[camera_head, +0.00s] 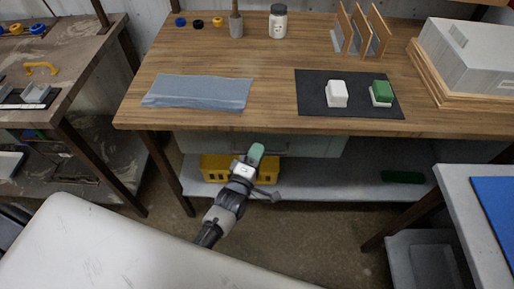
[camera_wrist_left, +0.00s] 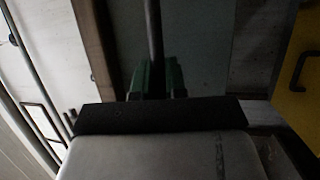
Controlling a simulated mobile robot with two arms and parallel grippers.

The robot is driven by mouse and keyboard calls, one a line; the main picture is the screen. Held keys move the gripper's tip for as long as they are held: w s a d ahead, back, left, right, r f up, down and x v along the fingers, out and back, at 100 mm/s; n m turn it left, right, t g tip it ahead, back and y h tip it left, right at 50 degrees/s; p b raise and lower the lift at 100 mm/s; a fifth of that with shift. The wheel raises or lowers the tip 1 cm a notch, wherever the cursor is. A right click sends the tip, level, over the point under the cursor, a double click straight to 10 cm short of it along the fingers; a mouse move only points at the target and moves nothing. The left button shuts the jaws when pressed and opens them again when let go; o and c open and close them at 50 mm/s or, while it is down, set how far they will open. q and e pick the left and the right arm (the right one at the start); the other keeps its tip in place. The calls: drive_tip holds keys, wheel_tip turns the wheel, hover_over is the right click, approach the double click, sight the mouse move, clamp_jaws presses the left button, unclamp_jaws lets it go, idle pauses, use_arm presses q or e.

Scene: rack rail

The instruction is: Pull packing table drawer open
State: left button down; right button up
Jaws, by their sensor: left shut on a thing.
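The packing table (camera_head: 200,60) has a wooden top, and a grey-green drawer (camera_head: 318,147) sits under its front edge. My left gripper (camera_head: 256,153) reaches up to the drawer front, with its green fingertips at the handle. In the left wrist view the green fingers (camera_wrist_left: 157,78) are shut on a dark bar, the drawer handle (camera_wrist_left: 154,30). Much of the handle is hidden by the gripper in the head view. The drawer front lies close under the table edge; I cannot tell whether there is a gap. My right gripper is not in view.
A yellow bin (camera_head: 216,168) stands on the lower shelf (camera_head: 330,187) behind my gripper. The tabletop holds a grey cloth (camera_head: 198,92), a black mat (camera_head: 350,109) and a large grey box (camera_head: 470,55). A side table (camera_head: 462,200) stands at right. Bare floor lies before the drawer.

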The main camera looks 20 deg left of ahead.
use_arm(q)
drive_tip(key=s+d+p, duration=0.2)
drive_tip(key=s+d, duration=0.2)
drive_tip(key=s, duration=0.9)
drive_tip(key=s+d+p, duration=0.2)
drive_tip(key=s+d, duration=0.1)
drive_tip(key=s, duration=1.1)
drive_tip(key=shift+d, duration=0.4)
drive_tip(key=c, duration=1.2)
unclamp_jaws()
drive_tip(key=b+v, duration=0.2)
drive_tip(key=v, duration=0.8)
drive_tip(key=shift+s+f, duration=0.1)
drive_tip(key=shift+s, duration=0.3)
